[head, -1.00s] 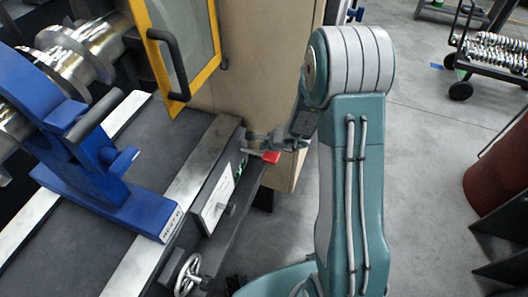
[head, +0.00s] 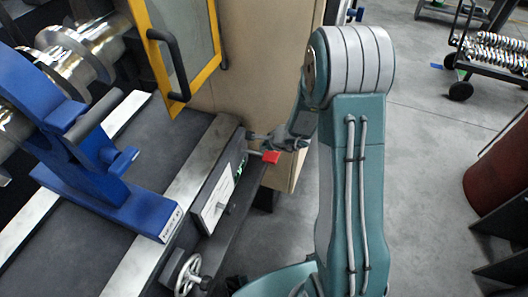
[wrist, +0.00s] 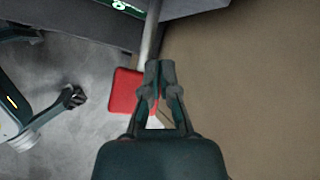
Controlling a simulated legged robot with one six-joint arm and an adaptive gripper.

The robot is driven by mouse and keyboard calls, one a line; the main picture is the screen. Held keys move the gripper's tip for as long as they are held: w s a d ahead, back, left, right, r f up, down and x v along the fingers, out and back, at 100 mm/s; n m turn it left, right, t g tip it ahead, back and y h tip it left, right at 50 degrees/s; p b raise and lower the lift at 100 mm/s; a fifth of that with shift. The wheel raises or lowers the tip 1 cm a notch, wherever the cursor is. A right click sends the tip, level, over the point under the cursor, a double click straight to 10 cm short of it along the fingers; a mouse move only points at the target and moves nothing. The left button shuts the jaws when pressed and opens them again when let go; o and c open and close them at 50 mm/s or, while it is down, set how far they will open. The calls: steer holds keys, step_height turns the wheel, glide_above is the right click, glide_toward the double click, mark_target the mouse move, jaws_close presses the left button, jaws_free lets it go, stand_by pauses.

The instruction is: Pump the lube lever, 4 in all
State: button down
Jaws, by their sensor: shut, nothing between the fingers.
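The lube lever is a metal rod with a flat red pad (head: 271,157) at its end, sticking out from the side of the grey machine bed in the head view. My gripper (head: 254,136) is just above the red pad and rod there, its fingers shut and empty. In the wrist view the shut fingertips (wrist: 160,68) overlap the right edge of the red pad (wrist: 124,90), and the rod (wrist: 150,35) runs up from there to the machine. I cannot tell whether the fingers touch the lever.
A white plate with a knob (head: 216,200) and a handwheel (head: 188,273) are on the bed's side. A blue steady rest (head: 110,185) stands on the bed. A yellow-framed door (head: 185,45) and a beige panel (head: 262,70) are behind.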

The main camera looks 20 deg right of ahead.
mark_target(266, 153)
stand_by(0.3)
steer(key=shift+f, duration=0.35)
steer(key=shift+s+d+f, duration=0.1)
steer(key=shift+d+f, duration=0.05)
steer(key=shift+f, duration=0.6)
steer(key=shift+s+d+f, duration=0.1)
steer(key=shift+f, duration=0.6)
stand_by(1.6)
stand_by(0.5)
steer(key=shift+w+a+r, duration=0.1)
steer(key=shift+a+r, duration=0.05)
steer(key=shift+r, duration=0.8)
steer(key=shift+w+a+r, duration=0.1)
steer(key=shift+r, duration=0.85)
steer(key=shift+w+a+r, duration=0.1)
steer(key=shift+a+r, duration=0.05)
steer(key=shift+r, duration=1.1)
steer(key=shift+w+a+r, duration=0.1)
steer(key=shift+a+r, duration=0.05)
steer(key=shift+r, duration=1.1)
